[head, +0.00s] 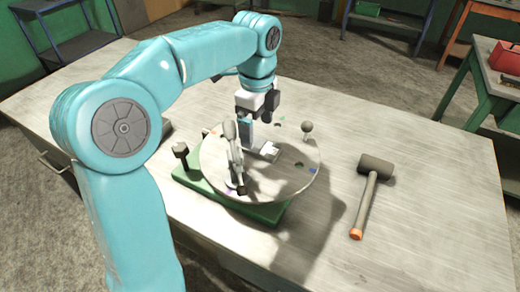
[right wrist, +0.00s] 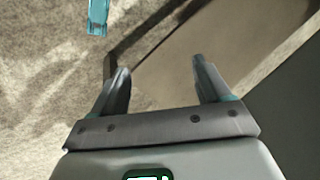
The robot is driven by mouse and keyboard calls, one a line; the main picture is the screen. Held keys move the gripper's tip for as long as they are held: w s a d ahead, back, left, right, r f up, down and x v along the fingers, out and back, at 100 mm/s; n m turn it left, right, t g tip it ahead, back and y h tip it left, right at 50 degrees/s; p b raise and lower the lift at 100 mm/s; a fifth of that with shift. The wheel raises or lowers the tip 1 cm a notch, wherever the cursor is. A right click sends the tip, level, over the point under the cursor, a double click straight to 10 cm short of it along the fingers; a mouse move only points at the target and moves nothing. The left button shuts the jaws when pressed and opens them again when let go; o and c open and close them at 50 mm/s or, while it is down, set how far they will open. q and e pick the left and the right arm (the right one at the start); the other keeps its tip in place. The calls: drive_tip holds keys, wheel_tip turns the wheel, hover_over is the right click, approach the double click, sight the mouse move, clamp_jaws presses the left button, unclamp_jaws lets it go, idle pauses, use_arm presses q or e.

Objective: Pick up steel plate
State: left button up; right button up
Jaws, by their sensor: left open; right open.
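A small light-grey metal piece (head: 268,151), which looks like the steel plate, lies near the middle of a round pale disc (head: 215,160) on the workbench. My left gripper (head: 256,143) points down over the disc, open, close beside this piece. Its fingers partly hide the spot, so I cannot tell if they touch it. A grey upright clamp-like part (head: 234,158) stands on the disc at the left of the gripper. My right gripper (right wrist: 160,88) shows only in the right wrist view, open and with nothing between its fingers.
The disc sits on a green base (head: 262,213). A round knob (head: 307,127) and a black-headed post (head: 181,151) stand by its rim. A mallet (head: 371,192) lies to the right on the workbench (head: 440,215). The bench's right and front areas are otherwise clear.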

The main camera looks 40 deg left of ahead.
sight(259, 146)
use_arm(q)
drive_tip(key=f, duration=0.5)
drive_tip(key=shift+w+d+f+b, duration=0.1)
drive_tip(key=shift+w+f+b, duration=0.1)
drive_tip(key=shift+b, duration=0.2)
drive_tip(key=shift+r, duration=0.15)
clamp_jaws()
